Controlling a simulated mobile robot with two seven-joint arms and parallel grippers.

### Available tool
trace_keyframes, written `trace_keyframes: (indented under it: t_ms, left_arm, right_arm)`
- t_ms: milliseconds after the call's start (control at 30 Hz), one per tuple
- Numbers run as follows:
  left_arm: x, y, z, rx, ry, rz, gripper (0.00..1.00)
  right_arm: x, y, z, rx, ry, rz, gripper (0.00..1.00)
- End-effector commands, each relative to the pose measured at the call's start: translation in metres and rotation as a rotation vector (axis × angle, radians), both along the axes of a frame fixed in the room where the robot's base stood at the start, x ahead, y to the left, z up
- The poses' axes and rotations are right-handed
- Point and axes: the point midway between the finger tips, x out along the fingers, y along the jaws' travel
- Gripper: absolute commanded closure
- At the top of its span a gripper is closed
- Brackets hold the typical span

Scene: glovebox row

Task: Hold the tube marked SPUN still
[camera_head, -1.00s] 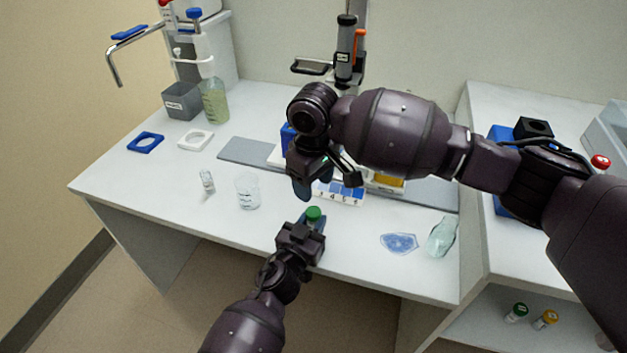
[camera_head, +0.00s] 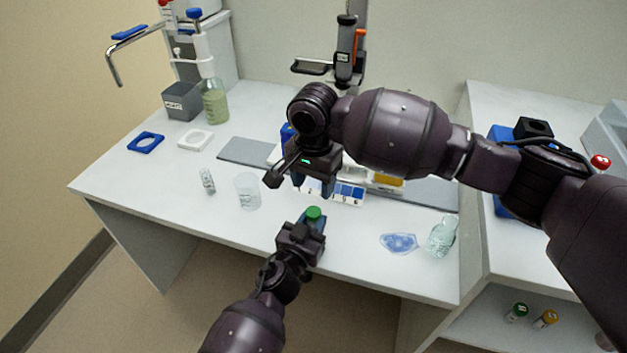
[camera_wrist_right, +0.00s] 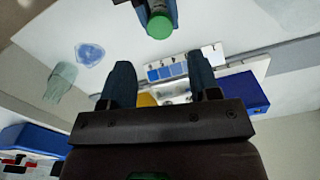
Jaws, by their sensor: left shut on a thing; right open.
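A tube with a green cap (camera_head: 314,213) is held upright in my left gripper (camera_head: 315,224), just above the front part of the bench. The cap also shows at the top of the right wrist view (camera_wrist_right: 159,27). The fingers hide most of the tube's body, and I cannot read any SPUN marking. My left gripper is shut on it. My right gripper (camera_head: 314,190) is open and empty, fingers pointing down, a little behind the tube and apart from it. Its two spread fingers (camera_wrist_right: 162,82) show in the right wrist view with nothing between them.
A strip with blue squares (camera_head: 347,192) lies behind the tube. A beaker (camera_head: 247,191) and a small vial (camera_head: 207,181) stand to the left. A blue patch (camera_head: 399,243) and a glass flask (camera_head: 442,238) are to the right. Two capped tubes (camera_head: 530,315) are on the lower shelf.

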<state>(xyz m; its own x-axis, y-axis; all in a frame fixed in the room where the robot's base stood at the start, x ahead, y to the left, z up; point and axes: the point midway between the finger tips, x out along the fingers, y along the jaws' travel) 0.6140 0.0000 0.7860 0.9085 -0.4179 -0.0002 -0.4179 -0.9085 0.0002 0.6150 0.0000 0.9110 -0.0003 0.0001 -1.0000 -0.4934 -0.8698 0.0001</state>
Motion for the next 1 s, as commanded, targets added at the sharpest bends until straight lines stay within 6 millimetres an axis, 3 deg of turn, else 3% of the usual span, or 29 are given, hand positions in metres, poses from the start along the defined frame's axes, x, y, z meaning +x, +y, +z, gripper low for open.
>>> trace_keyframes:
  t_ms: [133, 367, 800, 1000]
  left_arm:
    - [0.0, 0.0, 0.0, 0.0, 0.0, 0.0, 1.0]
    - [0.0, 0.0, 0.0, 0.0, 0.0, 0.0, 1.0]
    - [0.0, 0.0, 0.0, 0.0, 0.0, 0.0, 1.0]
    - [0.0, 0.0, 0.0, 0.0, 0.0, 0.0, 1.0]
  right_arm:
    - [0.0, 0.0, 0.0, 0.0, 0.0, -0.123, 0.44]
    - [0.0, 0.0, -0.004, -0.001, 0.001, -0.193, 0.44]
    - [0.0, 0.0, -0.06, -0.002, 0.001, -0.192, 0.44]
    - [0.0, 0.0, -0.076, 0.0, 0.0, -0.191, 0.44]
